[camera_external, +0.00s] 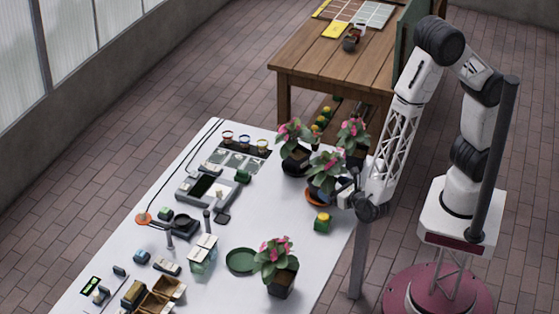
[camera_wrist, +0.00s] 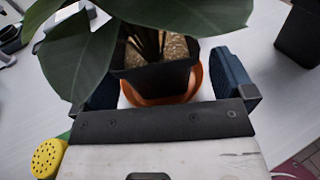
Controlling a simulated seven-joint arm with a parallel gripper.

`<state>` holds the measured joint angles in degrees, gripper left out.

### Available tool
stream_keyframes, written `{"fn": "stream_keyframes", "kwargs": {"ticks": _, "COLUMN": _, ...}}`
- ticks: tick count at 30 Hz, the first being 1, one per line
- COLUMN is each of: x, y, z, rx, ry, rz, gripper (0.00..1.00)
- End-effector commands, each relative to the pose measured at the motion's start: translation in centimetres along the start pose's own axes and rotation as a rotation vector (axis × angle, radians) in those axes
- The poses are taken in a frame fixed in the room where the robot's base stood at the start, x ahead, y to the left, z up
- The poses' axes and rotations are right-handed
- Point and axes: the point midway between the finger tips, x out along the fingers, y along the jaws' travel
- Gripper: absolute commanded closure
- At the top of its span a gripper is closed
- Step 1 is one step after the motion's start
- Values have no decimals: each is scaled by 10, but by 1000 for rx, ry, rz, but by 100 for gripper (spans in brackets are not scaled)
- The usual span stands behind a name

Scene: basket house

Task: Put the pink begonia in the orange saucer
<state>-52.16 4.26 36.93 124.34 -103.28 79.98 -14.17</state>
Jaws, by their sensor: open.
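A plant with pink flowers (camera_external: 325,168) stands in a dark pot on the orange saucer (camera_external: 315,198). In the wrist view its square black pot (camera_wrist: 152,82) sits upright within the orange saucer (camera_wrist: 203,84), with large leaves hiding part of the pot. My gripper (camera_wrist: 168,78) is open, with one finger on each side of this pot; I cannot tell whether they touch it. In the external view my gripper (camera_external: 342,192) is low at the saucer's right side. Other pink-flowered plants stand behind it at left (camera_external: 294,148) and right (camera_external: 353,138), and at the front (camera_external: 277,262).
A green saucer (camera_external: 241,261) lies left of the front plant. Trays and small tools crowd the white table's left side.

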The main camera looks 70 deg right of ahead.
Motion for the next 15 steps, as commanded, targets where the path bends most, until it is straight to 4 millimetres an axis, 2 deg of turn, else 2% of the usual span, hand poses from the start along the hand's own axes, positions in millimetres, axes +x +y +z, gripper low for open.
{"fn": "stream_keyframes", "kwargs": {"ticks": 15, "x": -51, "y": 0, "z": 0, "rx": -2, "ry": 0, "rz": 3, "gripper": 0}}
